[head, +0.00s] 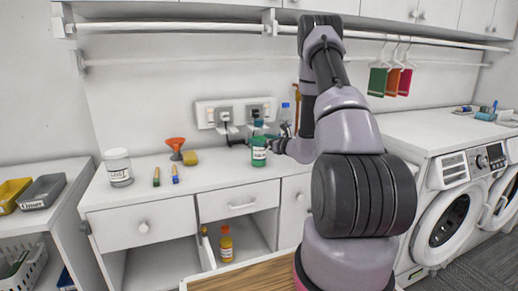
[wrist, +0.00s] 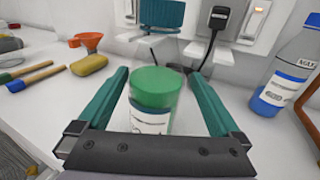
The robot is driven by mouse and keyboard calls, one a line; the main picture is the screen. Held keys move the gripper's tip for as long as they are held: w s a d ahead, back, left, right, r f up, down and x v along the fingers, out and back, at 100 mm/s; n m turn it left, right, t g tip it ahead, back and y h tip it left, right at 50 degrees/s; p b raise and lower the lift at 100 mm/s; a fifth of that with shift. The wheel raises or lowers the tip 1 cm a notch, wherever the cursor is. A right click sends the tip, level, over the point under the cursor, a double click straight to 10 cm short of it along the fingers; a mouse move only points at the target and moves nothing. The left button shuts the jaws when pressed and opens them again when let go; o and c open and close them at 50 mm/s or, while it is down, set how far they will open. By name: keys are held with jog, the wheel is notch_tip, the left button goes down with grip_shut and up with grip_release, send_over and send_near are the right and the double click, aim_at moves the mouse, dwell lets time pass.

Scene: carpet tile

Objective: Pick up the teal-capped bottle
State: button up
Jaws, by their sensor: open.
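A blue-and-white bottle (wrist: 287,72) stands to the right. Wall sockets with plugs (wrist: 217,18) are close behind. An orange bottle (head: 226,245) stands in the cabinet below.

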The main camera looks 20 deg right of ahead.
jog(key=x, duration=0.4)
jog(key=shift+w+a, duration=0.15)
jog(key=shift+a, duration=0.1)
grip_shut()
jog(key=shift+r, duration=0.1)
